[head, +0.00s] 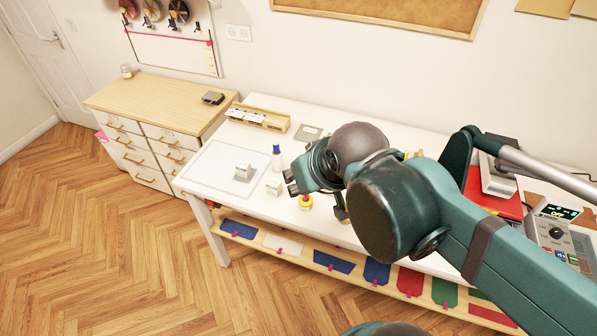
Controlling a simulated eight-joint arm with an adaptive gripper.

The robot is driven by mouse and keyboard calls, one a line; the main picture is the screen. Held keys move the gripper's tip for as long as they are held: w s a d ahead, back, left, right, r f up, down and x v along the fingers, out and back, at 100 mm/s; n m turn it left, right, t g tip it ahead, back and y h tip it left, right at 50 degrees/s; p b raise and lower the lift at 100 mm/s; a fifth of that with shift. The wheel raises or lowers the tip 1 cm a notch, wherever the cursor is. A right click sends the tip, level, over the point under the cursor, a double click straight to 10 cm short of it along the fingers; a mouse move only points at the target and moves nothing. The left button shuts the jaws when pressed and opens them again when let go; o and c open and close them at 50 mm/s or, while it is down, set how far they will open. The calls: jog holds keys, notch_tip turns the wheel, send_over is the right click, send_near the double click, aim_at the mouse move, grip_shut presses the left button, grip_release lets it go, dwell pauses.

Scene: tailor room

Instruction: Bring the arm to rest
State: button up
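My arm reaches in from the lower right across the white table (237,212). My gripper (291,184) is at its end, over the middle of the table and pointing left. The dark finger parts are small and partly hidden by the wrist, so I cannot tell whether they are open or shut. No held thing can be made out. A white bottle with a blue cap (277,158), a small white block (274,187) and a yellow-and-red round item (305,202) show close to the gripper in the picture.
A pale mat (212,166) with another small white block on a grey base (243,173) lies at the left. A wooden tray (257,118) stands at the back. A red item (480,193) and a grey control box (560,237) are at the right, partly behind my arm.

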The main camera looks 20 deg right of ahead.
jog(key=shift+f, duration=0.1)
notch_tip(320, 180, down, 12)
jog(key=b, duration=1.2)
dwell(0.7)
